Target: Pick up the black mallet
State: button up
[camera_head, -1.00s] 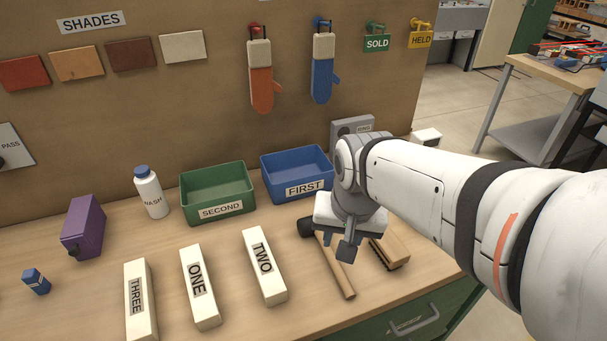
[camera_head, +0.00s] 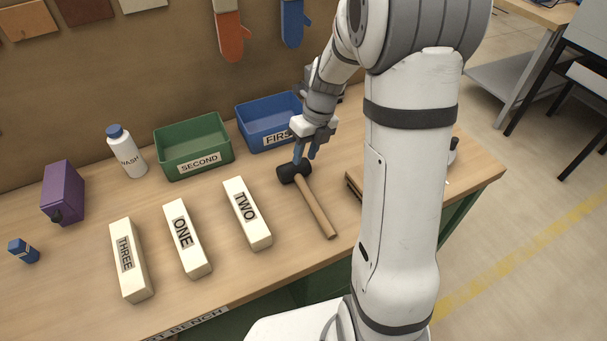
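The black mallet (camera_head: 318,207) lies on the workbench with its black head toward the back and its wooden handle running toward the front right. My gripper (camera_head: 304,158) points down just above and behind the mallet head. Its two fingers are apart and nothing shows between them. The fingertips are close to the head, but I cannot tell whether they touch it. The whole handle is in view.
A blue bin (camera_head: 262,127) labelled FIRST stands behind the gripper, with a green bin (camera_head: 194,151) labelled SECOND beside it. The cream block TWO (camera_head: 247,215) lies left of the mallet. A brush (camera_head: 354,184) at right is mostly hidden behind my arm.

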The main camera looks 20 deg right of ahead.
aim_at(301, 178)
jog(key=f, duration=0.3)
jog(key=a+f+m, duration=0.1)
jog(key=f, duration=0.2)
jog(key=f+m, duration=0.1)
jog(key=f, duration=0.1)
jog(key=shift+s+a+f, duration=0.15)
jog(key=shift+f, duration=0.25)
grip_shut()
